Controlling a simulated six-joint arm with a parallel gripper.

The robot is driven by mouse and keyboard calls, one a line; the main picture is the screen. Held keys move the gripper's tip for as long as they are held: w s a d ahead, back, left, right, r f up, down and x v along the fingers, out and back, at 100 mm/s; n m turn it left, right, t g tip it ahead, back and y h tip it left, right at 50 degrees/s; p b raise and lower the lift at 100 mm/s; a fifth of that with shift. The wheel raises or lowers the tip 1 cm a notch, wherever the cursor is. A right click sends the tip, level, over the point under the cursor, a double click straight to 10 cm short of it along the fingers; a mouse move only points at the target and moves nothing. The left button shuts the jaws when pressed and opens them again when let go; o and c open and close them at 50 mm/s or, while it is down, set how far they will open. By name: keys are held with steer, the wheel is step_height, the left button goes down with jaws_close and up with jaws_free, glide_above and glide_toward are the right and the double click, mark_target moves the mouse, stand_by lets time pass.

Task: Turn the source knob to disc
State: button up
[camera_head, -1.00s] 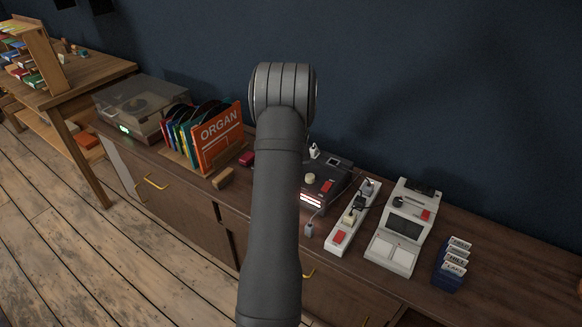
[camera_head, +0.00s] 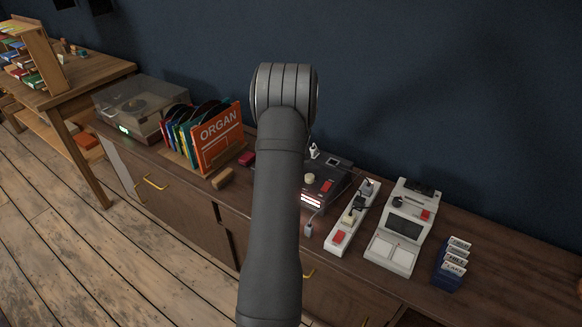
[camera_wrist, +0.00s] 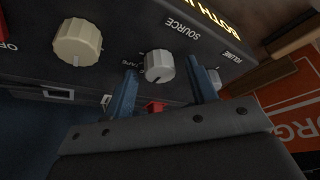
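The source knob (camera_wrist: 159,66) is a small silver-grey dial on a dark panel in the wrist view, under the upside-down word SOURCE. A dark mark on its face points toward the lower left, roughly the side of the TAPE label. My gripper (camera_wrist: 161,69) is open, with one blue finger on each side of the knob. Gaps seem to show beside the knob; contact cannot be told. The dark device (camera_head: 335,177) bearing the panel stands on the cabinet in the head view, partly behind my arm. My gripper is hidden there.
A larger cream knob (camera_wrist: 78,43) lies left of the source knob, and a volume knob (camera_wrist: 213,76) sits close beyond the right finger. An orange ORGAN record sleeve (camera_head: 219,139), a power strip (camera_head: 352,220) and a pale machine (camera_head: 402,228) flank the device.

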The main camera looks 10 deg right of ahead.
steer(key=shift+r, duration=0.1)
steer(key=v, duration=1.7)
steer(key=shift+r, duration=0.2)
steer(key=shift+f, duration=0.1)
steer(key=x, duration=1.7)
steer(key=shift+f, duration=0.2)
